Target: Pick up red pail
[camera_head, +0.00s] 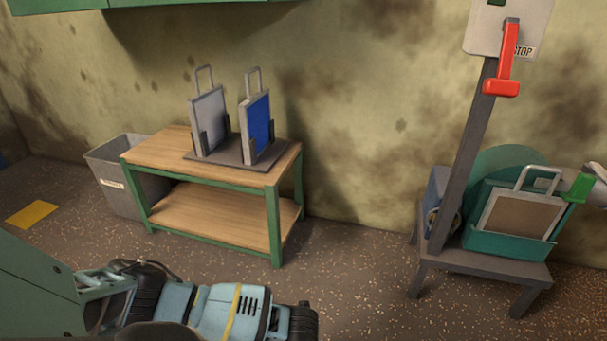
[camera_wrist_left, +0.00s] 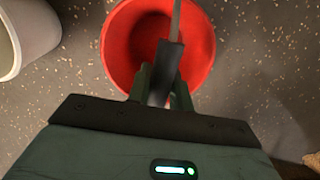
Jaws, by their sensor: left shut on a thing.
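The red pail (camera_wrist_left: 120,45) shows in the left wrist view at top centre, seen from above with its open mouth towards the camera. A grey handle with a dark grip (camera_wrist_left: 165,65) runs across its opening. My left gripper (camera_wrist_left: 165,92) is shut on the dark grip, at the near side of the pail's rim. Whether the pail's base touches the floor cannot be told. The pail and the left gripper's fingers do not show in the head view. My right gripper is in neither view.
A pale bucket (camera_wrist_left: 28,35) stands left of the pail. In the head view a wooden-topped bench (camera_head: 165,150) holds two framed panels, with a grey bin (camera_head: 105,180) beside it. A machine stand (camera_head: 480,263) with a red lever (camera_head: 507,60) is right. Floor between is clear.

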